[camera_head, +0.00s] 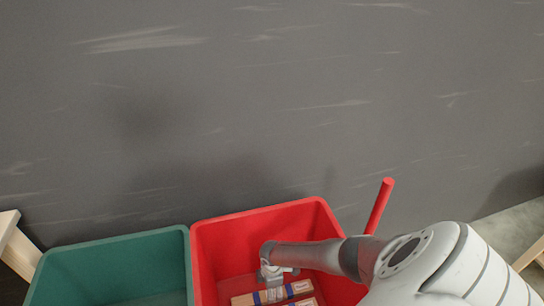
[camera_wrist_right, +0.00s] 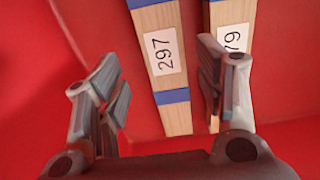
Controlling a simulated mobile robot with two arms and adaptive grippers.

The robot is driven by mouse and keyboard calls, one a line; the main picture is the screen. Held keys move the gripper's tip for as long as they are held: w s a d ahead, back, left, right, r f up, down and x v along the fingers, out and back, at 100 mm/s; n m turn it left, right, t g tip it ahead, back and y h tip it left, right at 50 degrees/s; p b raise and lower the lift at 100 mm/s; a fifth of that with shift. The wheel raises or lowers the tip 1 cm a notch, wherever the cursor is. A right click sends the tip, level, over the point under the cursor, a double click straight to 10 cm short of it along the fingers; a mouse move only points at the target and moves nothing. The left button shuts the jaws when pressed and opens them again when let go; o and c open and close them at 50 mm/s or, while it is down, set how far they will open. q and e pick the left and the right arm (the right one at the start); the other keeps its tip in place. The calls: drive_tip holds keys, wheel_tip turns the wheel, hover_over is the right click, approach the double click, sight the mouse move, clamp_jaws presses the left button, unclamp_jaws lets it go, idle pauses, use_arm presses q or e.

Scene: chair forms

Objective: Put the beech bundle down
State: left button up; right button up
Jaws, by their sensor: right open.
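Two pale wooden pieces with blue bands lie in the red bin (camera_head: 245,226). In the right wrist view one piece (camera_wrist_right: 179,118) has a white label reading 297. The other piece (camera_wrist_right: 232,14) has a label ending in 79, partly hidden by a finger. I cannot tell which is the beech bundle. The banded wood (camera_head: 299,288) also shows in the head view, cut off by the lower edge. My right gripper (camera_wrist_right: 162,95) is open and empty above them, with the 297 piece showing between its fingers. My left gripper is out of view.
A green bin (camera_head: 110,262) stands left of the red bin and looks empty where visible. A red rod (camera_head: 379,205) sticks up behind my right arm. A light wooden edge (camera_head: 8,232) is at far left. A grey streaked surface lies behind the bins.

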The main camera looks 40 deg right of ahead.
use_arm(q)
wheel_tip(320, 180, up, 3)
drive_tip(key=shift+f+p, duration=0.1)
drive_tip(key=shift+p, duration=0.9)
use_arm(e)
wheel_tip(320, 180, up, 8)
drive_tip(key=shift+f, duration=0.25)
drive_tip(key=shift+w+a+f, duration=0.1)
